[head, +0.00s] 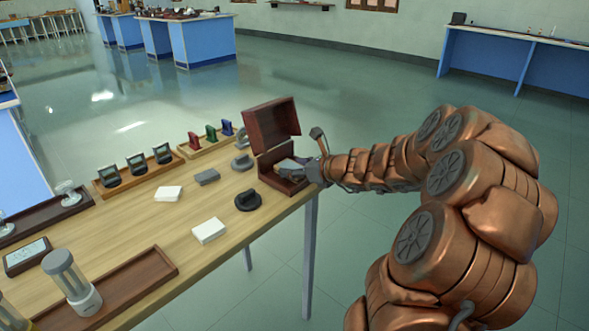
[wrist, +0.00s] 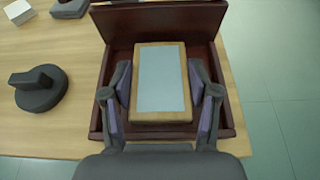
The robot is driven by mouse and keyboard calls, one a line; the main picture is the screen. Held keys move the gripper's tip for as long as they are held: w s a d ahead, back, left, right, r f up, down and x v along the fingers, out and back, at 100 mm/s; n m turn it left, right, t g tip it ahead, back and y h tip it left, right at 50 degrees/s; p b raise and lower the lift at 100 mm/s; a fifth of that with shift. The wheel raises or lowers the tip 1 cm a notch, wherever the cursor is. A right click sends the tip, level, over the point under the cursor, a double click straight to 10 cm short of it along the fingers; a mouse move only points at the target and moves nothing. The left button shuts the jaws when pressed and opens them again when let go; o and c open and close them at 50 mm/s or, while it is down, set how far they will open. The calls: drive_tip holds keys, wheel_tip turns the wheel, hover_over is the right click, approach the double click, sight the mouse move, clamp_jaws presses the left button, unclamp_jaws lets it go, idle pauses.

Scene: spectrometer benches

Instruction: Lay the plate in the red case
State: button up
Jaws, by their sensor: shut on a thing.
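The red case (wrist: 104,76) is a dark red-brown box at the table's edge. Its lid (head: 271,125) stands open at the far side in the head view. The plate (wrist: 160,80) has a light wooden frame and a flat blue-grey face. It is within the outline of the open case, face up. My gripper (wrist: 160,100) is shut on the plate, with one finger on each long side. In the head view my gripper (head: 302,164) reaches into the case from the right. Whether the plate touches the case floor I cannot tell.
A black round piece with an upright handle (head: 248,200) stands left of the case. Wooden trays (head: 137,172) line the far side. Open floor lies right of the table.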

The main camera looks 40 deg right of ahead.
drive_tip(key=shift+f, duration=0.15)
drive_tip(key=o, duration=1.3)
drive_tip(key=shift+r, duration=0.25)
drive_tip(key=p+v, duration=0.2)
drive_tip(key=v, duration=1)
drive_tip(key=shift+s+f, duration=0.1)
